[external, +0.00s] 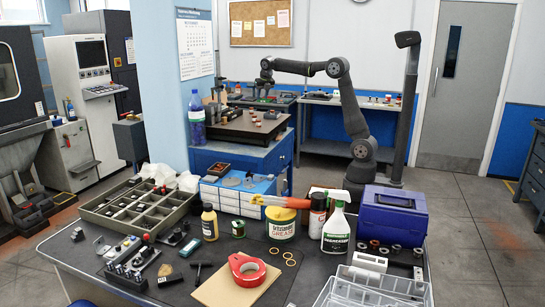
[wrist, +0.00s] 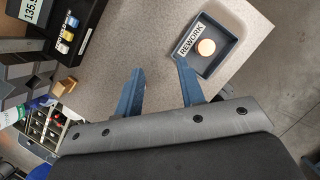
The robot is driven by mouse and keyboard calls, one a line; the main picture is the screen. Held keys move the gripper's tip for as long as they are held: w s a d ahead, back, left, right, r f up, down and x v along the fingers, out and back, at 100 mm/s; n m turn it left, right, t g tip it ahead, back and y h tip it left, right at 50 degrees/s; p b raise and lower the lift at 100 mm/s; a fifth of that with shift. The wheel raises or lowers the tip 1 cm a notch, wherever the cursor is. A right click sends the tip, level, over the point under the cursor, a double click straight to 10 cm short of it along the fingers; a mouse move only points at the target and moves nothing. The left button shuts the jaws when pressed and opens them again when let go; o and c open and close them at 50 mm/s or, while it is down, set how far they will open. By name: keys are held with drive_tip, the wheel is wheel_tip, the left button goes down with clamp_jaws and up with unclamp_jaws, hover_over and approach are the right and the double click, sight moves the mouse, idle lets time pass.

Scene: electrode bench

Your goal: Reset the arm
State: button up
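A dark tray labelled REWORK (wrist: 232,42) sits just beyond the right finger. The gripper holds nothing.
In the wrist view a black block with coloured pieces (wrist: 70,35) is at upper left, near a small wooden block (wrist: 64,86). The benchtop's edge runs down the right side. Externally, a dark post (external: 408,110) stands right of the arm; a cluttered table (external: 90,265) fills the foreground.

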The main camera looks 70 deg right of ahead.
drive_tip(key=shift+n, duration=0.9)
drive_tip(key=w+a+f, duration=0.2)
drive_tip(key=w+a, duration=0.1)
drive_tip(key=a, duration=0.2)
drive_tip(key=w+a+f, duration=0.2)
drive_tip(key=w+a, duration=0.1)
drive_tip(key=a, duration=0.3)
drive_tip(key=w+a+f, duration=0.2)
drive_tip(key=w+a, duration=0.1)
drive_tip(key=a, duration=0.2)
drive_tip(key=shift+w+a+f, duration=0.35)
drive_tip(key=shift+f, duration=0.05)
